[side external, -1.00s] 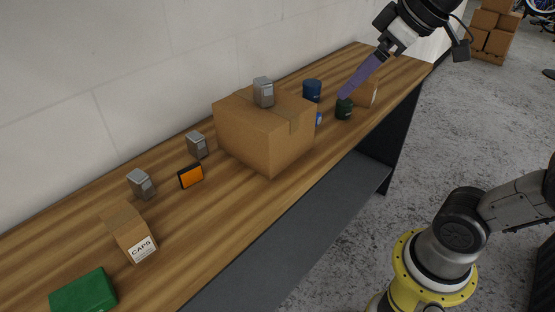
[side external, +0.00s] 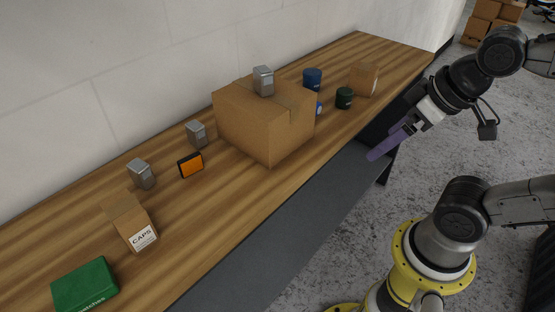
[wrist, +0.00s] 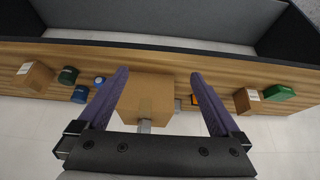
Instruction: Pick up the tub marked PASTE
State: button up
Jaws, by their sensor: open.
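No label reading PASTE can be made out. A dark green tub (side external: 344,98) and a dark blue tub (side external: 312,79) stand toward the far end of the wooden bench. A smaller blue item (side external: 318,107) is partly hidden behind the large carton. In the wrist view the green tub (wrist: 67,76), the blue tub (wrist: 80,94) and the small blue item (wrist: 99,81) lie left of my fingers. My gripper (side external: 390,143) has purple fingers, open and empty, off the bench's front edge. In the wrist view my gripper (wrist: 159,73) spans the large carton.
A large carton (side external: 262,130) stands mid-bench with a grey metal tin (side external: 263,80) on top. A small carton (side external: 364,79) is beyond the green tub. Two more grey tins, an orange-faced box (side external: 190,166), a CAPS carton (side external: 131,222) and a green box (side external: 85,287) are on the near half.

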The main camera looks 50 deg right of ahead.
jog(key=shift+r, duration=0.15)
jog(key=shift+c, duration=0.3)
jog(key=w+d+r+m+t, duration=0.1)
jog(key=w+d+r, duration=0.1)
jog(key=w+r, duration=0.65)
jog(key=w+d+r+m, duration=0.15)
jog(key=w+r, duration=0.35)
jog(key=w, duration=0.6)
jog(key=w+d+f+h, duration=0.1)
jog(key=w+d, duration=0.3)
jog(key=w, duration=0.4)
jog(key=w+d+f+m+g, duration=0.1)
jog(key=w+d+f, duration=0.65)
jog(key=w, duration=0.35)
jog(key=shift+m+g+h, duration=0.3)
jog(key=shift+m+g, duration=0.05)
jog(key=shift+g, duration=0.35)
jog(key=x, duration=0.4)
jog(key=s+d+x, duration=0.1)
jog(key=x, duration=0.4)
jog(key=s+x, duration=0.1)
jog(key=x, duration=0.4)
jog(key=shift+d+f, duration=0.35)
jog(key=shift+a+x, duration=0.1)
jog(key=shift+x, duration=1.45)
jog(key=shift+a+x, duration=0.15)
jog(key=shift+x, duration=1.4)
jog(key=shift+d, duration=0.1)
jog(key=c, duration=1.3)
